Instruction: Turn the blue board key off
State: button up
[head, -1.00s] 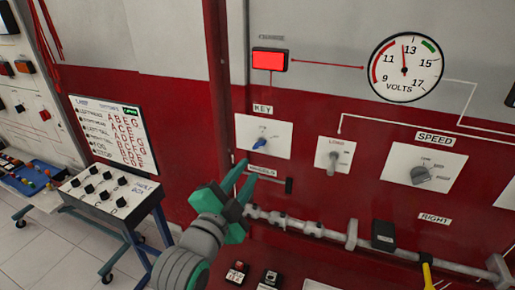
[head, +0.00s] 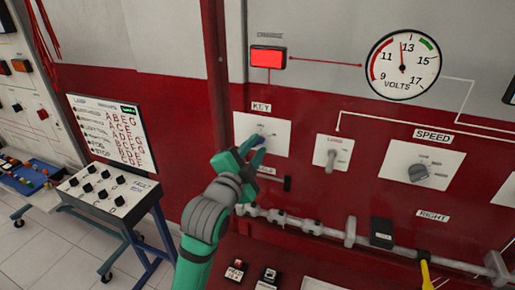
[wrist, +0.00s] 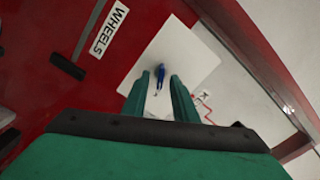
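The blue key (head: 258,138) sits on a white plate (head: 280,131) under the KEY label on the red board. My gripper (head: 253,150) is just in front of the plate's lower part in the head view and partly covers the key. In the wrist view the blue key (wrist: 161,74) shows between and beyond my two green fingertips (wrist: 159,80). The fingers are apart, with a clear gap and nothing held. I cannot tell whether the fingertips reach to the key's depth.
A red lit CHARGE lamp (head: 268,58) and a volts gauge (head: 403,61) are above. The LOAD switch (head: 332,158) and SPEED knob (head: 422,172) are to the right. A grey pipe (head: 315,225) runs below. A black WHEELS handle (head: 287,183) is close under the plate.

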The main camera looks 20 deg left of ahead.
jog(key=shift+w, duration=0.3)
